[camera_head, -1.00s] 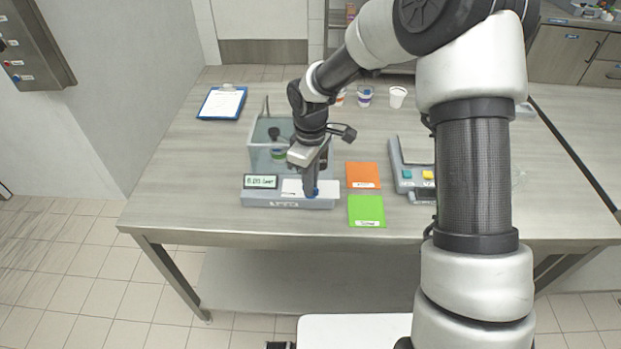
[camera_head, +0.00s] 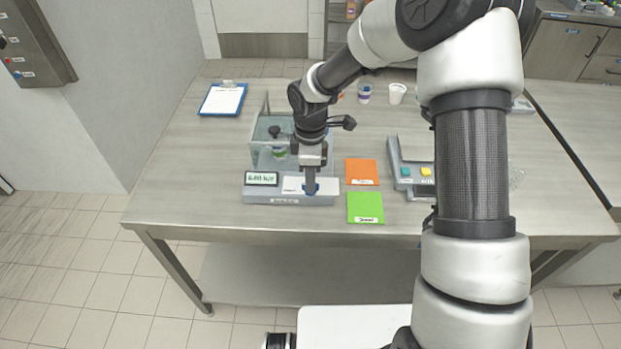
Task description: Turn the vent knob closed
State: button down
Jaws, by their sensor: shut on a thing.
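The cup filler machine (camera_head: 258,197) is a grey base with a clear chamber at its back, standing on the steel table. A small display (camera_head: 262,178) is at its front left. A cup with a green band (camera_head: 279,153) shows inside the chamber.
An orange card (camera_head: 362,172) and a green card (camera_head: 365,207) lie right of the machine. A grey device with coloured buttons (camera_head: 415,182) stands further right. A clipboard (camera_head: 222,100) and cups (camera_head: 397,94) are at the back. The table's left side is clear.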

jog(key=c, duration=1.8)
grip_release()
jog(key=shift+c, duration=0.2)
notch_tip(320, 180, up, 18)
jog(key=shift+f+p, duration=0.25)
jog(key=shift+p, duration=0.2)
